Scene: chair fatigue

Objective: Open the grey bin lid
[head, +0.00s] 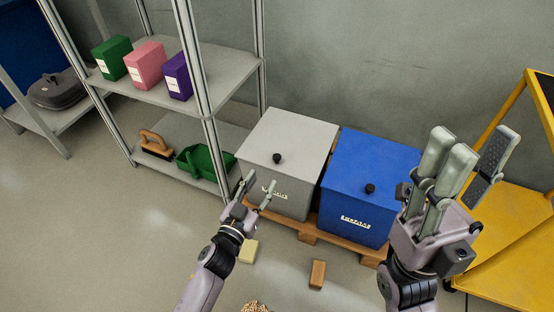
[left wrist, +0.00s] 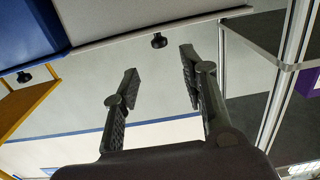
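The grey bin (head: 300,133) stands on a wooden pallet, its flat lid shut, with a round black knob (head: 277,157) near the lid's front edge. My left gripper (head: 260,181) is open and empty in front of the bin, its fingers overlapping the bin's front face in the head view. In the left wrist view the bin's grey surface (left wrist: 120,12) and the knob (left wrist: 159,40) show beyond the open fingers (left wrist: 160,78), apart from them. My right gripper (head: 478,145) is open and empty, raised at the right, overlapping part of the blue bin.
A blue bin (head: 372,155) with its own knob stands right beside the grey one on the pallet (head: 309,238). Metal shelves (head: 225,75) with boxes, a brush and a green dustpan stand left. A yellow frame (head: 515,225) stands right. Small blocks (head: 317,273) lie on the floor.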

